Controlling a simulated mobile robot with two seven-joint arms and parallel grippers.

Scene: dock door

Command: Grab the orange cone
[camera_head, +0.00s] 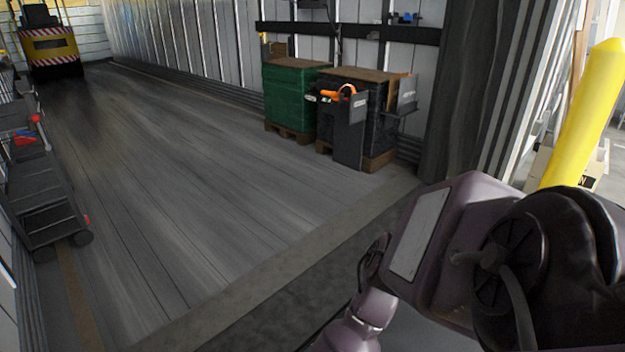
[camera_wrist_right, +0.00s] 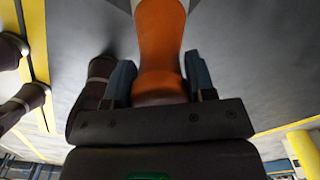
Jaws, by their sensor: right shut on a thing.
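In the right wrist view an orange cone (camera_wrist_right: 160,45) stands between the fingers of my right gripper (camera_wrist_right: 158,82). The blue-grey fingers press on both sides of the cone, and the gripper is shut on it. A pale band shows at the top edge of that view; the rest of the cone is out of frame. In the head view a purple and black part of my arm fills the lower right, and neither the cone nor a gripper shows there. My left gripper is not in view.
A green wrapped pallet load (camera_head: 290,95) and a dark pallet load (camera_head: 360,100) stand by the trailer's right wall. A black cart (camera_head: 45,195) stands at left, a forklift (camera_head: 50,45) at the back. A yellow post (camera_head: 585,115) stands at right. The trailer floor (camera_head: 170,170) is clear.

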